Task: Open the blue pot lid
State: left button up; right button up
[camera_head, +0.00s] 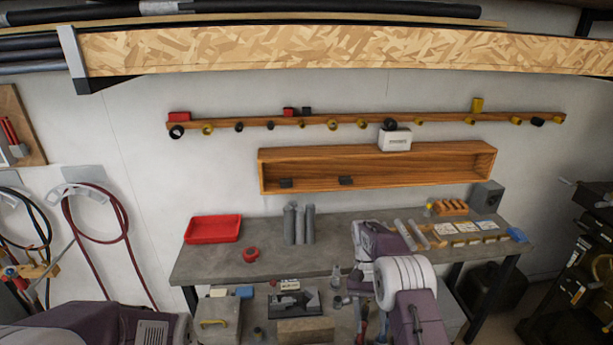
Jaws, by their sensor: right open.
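I cannot make out a clear pot with a blue lid. A small blue item (244,291) lies on the lower front surface, left of centre. Another blue piece (517,235) lies at the right end of the grey bench. My right gripper (346,286) is open, low at the front middle, partly hidden by my own white and purple arm. It is well to the right of the first blue item and apart from it. My left arm shows at the bottom left; its gripper is out of view.
A red tray (213,229), a red ring (250,255) and grey cylinders (299,224) stand on the grey bench (212,263). A grey box with a yellow handle (217,321) is in front. A wooden shelf (375,170) hangs behind. The bench's middle left is mostly clear.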

jog(key=s+a+r+n+t+b, duration=0.1)
jog(key=s+a+r+t+b, duration=0.2)
jog(key=s+r, duration=0.45)
jog(key=s+f+n+t+b, duration=0.2)
jog(key=s+f+t, duration=0.2)
jog(key=s+f, duration=0.4)
jog(key=shift+s+d+f+n+y, duration=0.15)
jog(key=shift+s+n+y, duration=0.15)
jog(key=shift+s, duration=0.25)
jog(key=shift+w, duration=0.3)
jog(key=shift+c, duration=0.4)
jog(key=shift+s, duration=0.15)
